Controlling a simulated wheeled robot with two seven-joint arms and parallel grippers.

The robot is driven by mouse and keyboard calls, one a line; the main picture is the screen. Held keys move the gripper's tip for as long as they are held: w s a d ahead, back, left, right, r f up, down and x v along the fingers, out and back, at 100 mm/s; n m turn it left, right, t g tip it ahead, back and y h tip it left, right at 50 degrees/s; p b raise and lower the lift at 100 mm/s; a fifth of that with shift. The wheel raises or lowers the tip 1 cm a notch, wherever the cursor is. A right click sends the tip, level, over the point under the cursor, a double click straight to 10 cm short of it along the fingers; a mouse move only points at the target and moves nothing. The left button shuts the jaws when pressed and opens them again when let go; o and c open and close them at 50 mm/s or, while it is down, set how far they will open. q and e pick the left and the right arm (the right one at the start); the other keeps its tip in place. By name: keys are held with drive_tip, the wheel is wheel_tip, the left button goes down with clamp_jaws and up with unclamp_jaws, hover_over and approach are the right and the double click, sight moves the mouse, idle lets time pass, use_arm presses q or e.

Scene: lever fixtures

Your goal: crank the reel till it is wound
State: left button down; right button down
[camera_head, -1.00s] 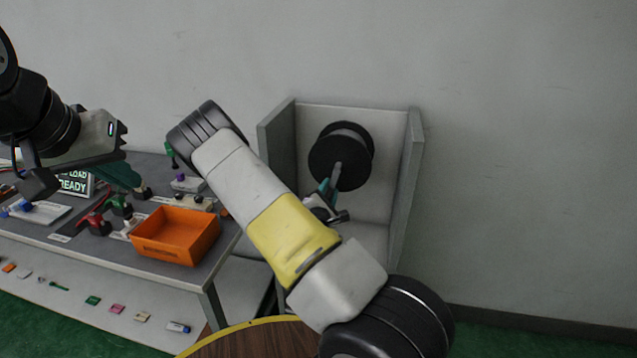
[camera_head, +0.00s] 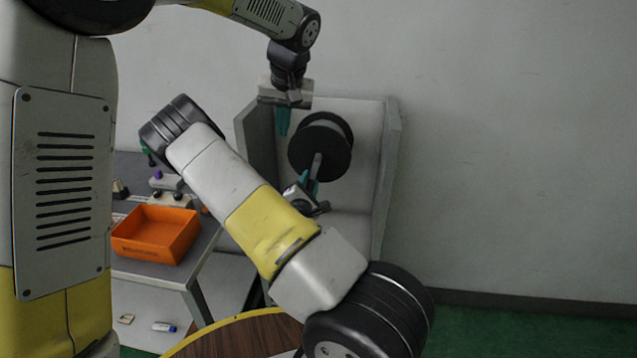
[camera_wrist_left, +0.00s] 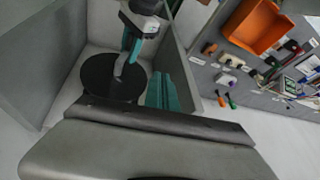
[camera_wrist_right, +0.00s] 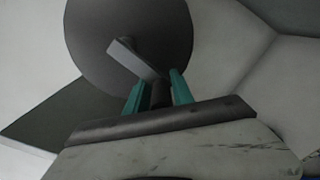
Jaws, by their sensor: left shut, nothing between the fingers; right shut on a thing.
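The reel is a black spool (camera_head: 318,146) mounted in a grey open booth on the wall side. Its grey crank arm (camera_head: 317,165) points down in the head view, and the crank also shows in the right wrist view (camera_wrist_right: 138,60). My right gripper (camera_head: 308,187) is shut on the dark crank handle (camera_wrist_right: 160,95), with a teal finger on each side of it. My left gripper (camera_head: 283,120) hangs at the booth's upper left, shut and empty, apart from the reel. Its teal fingers show beside the spool in the left wrist view (camera_wrist_left: 162,92).
The booth's side walls (camera_head: 385,170) stand on both sides of the reel. An orange bin (camera_head: 157,235) sits on the grey workbench (camera_head: 200,250) at left, near several small fixtures. A round wooden table (camera_head: 235,338) is in front. My arms cover much of the view.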

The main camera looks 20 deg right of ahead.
use_arm(q)
drive_tip(key=s+d+f+m+t+y, duration=0.1)
drive_tip(key=s+d+f, duration=0.1)
drive_tip(key=d+f, duration=0.4)
drive_tip(key=s+d+f+y, duration=0.15)
drive_tip(key=d+f, duration=0.25)
drive_tip(key=d, duration=0.5)
use_arm(e)
drive_tip(key=shift+s+d, duration=0.1)
use_arm(q)
approach(311, 187)
wheel_tip(311, 187, down, 4)
drive_tip(key=d, duration=0.3)
drive_tip(key=shift+h, duration=0.25)
drive_tip(key=w+a, duration=0.1)
drive_tip(key=a+f, duration=0.1)
drive_tip(key=w+a, duration=0.1)
drive_tip(key=shift+w+a+f, duration=0.3)
drive_tip(key=shift+w+f, duration=0.05)
drive_tip(key=shift+f, duration=0.05)
drive_tip(key=shift+w+a+f+t, duration=0.2)
drive_tip(key=shift+w+a+t, duration=0.1)
drive_tip(key=shift+a, duration=0.2)
use_arm(e)
drive_tip(key=shift+d, duration=0.1)
